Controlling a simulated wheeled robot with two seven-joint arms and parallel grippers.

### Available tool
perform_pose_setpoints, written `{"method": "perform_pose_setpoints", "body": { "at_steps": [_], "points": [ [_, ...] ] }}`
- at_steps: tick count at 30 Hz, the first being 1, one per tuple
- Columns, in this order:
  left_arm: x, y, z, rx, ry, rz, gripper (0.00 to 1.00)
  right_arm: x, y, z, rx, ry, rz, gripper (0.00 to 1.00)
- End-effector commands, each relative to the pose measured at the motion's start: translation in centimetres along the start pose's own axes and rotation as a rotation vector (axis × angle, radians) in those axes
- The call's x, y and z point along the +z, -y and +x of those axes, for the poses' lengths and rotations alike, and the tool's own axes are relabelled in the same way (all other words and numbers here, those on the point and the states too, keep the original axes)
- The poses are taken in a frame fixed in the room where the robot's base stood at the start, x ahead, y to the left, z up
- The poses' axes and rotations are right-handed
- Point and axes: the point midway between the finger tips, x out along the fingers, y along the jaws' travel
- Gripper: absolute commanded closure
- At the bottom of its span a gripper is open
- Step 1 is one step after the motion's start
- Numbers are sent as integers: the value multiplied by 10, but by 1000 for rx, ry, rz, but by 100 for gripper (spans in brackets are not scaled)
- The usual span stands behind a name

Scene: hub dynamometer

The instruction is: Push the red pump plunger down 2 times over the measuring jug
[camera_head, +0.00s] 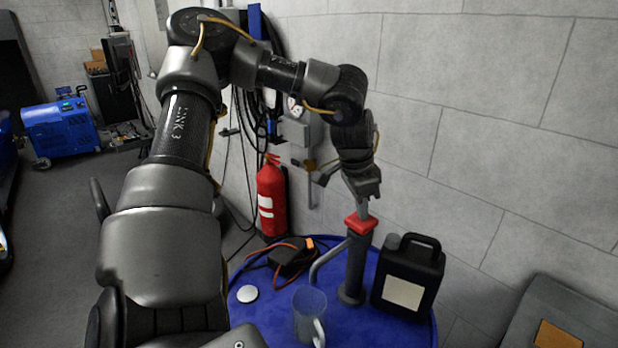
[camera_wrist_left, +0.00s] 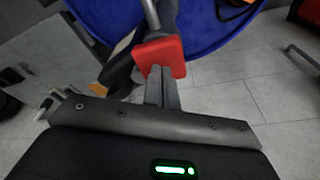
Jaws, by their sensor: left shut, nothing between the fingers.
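The red pump plunger (camera_head: 361,223) tops an upright grey pump (camera_head: 353,270) on the blue round table (camera_head: 385,333). Only a little grey shows between the red cap and the pump body. The curved spout (camera_head: 323,259) reaches left and down. The clear measuring jug (camera_head: 309,312) stands in front, near the spout's end. My left gripper (camera_head: 362,213) points down with its shut, empty fingers right at the plunger's top; I cannot tell if they touch. In the left wrist view the fingertips (camera_wrist_left: 160,70) overlap the red plunger (camera_wrist_left: 162,55). My right gripper is out of view.
A black canister (camera_head: 408,277) stands close to the pump's right. A dark device with an orange cable (camera_head: 290,257) and a white disc (camera_head: 247,293) lie at the left. A red fire extinguisher (camera_head: 271,200) and the grey wall are behind.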

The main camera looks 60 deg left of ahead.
Motion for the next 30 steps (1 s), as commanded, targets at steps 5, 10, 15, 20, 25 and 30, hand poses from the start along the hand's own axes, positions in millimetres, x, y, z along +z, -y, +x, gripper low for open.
{"method": "perform_pose_setpoints", "body": {
  "at_steps": [5,10,15,20,25,30],
  "points": [
    [2,-1,1,3,6,0,100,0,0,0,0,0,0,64],
    [0,0,-4,2,5,0,100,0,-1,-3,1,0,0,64],
    [-2,-1,-16,2,4,0,100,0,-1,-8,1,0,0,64],
    [-4,0,-26,2,4,0,100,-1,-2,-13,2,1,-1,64],
    [-7,0,-36,2,3,0,100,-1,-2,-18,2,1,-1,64],
    [-9,0,-47,0,2,-1,100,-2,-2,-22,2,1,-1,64]
  ]
}}
